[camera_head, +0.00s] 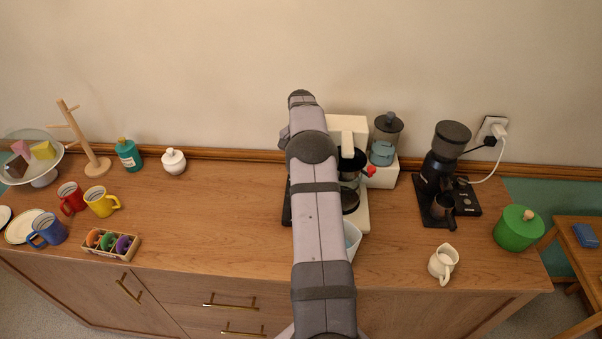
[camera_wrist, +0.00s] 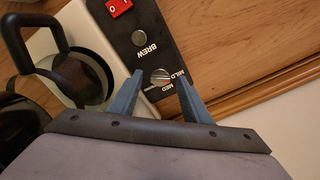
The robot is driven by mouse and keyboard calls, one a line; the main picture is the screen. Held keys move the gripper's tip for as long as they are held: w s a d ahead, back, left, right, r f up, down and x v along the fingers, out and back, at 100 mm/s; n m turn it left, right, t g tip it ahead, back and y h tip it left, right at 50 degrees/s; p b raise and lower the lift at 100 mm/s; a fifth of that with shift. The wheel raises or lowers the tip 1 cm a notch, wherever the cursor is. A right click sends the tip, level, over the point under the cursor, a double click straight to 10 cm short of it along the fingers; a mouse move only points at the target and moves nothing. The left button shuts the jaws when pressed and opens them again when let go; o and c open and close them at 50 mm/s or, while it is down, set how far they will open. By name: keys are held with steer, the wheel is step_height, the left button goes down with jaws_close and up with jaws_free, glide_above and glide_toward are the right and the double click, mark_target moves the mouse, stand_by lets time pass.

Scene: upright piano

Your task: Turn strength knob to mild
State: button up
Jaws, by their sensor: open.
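The strength knob (camera_wrist: 160,76) is a small round metallic knob on the coffee maker's black control panel (camera_wrist: 153,50) in the wrist view. The printed words MILD and MED sit beside it; I cannot tell surely which mark its pointer faces. My gripper (camera_wrist: 160,77) is open, with its two blue-grey fingertips on either side of the knob in the picture. I cannot tell whether they touch it. The white coffee maker (camera_head: 347,124) stands against the wall in the head view, partly hidden by my arm, which also hides the knob and gripper there.
A BREW button (camera_wrist: 139,38) and a red switch (camera_wrist: 118,7) share the panel. The carafe (camera_wrist: 78,77) with its black handle is close to the left finger. A black grinder (camera_head: 440,165) stands right of the coffee maker.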

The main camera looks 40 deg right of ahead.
steer(key=shift+r+b, duration=1)
steer(key=shift+r, duration=2.65)
steer(key=shift+w+a, duration=0.1)
steer(key=shift+a, duration=0.15)
steer(key=s+a+r+n, duration=0.1)
steer(key=s+a+n, duration=0.3)
steer(key=a, duration=0.7)
steer(key=s+a+r+n, duration=0.15)
steer(key=a+n, duration=0.35)
steer(key=a, duration=0.6)
steer(key=s+a+f+n, duration=0.2)
steer(key=s+a, duration=0.4)
steer(key=s, duration=0.3)
steer(key=s+a+f+n, duration=0.3)
steer(key=s+a+n, duration=0.2)
steer(key=s, duration=0.4)
steer(key=shift+a+f, duration=0.25)
steer(key=shift+a, duration=0.45)
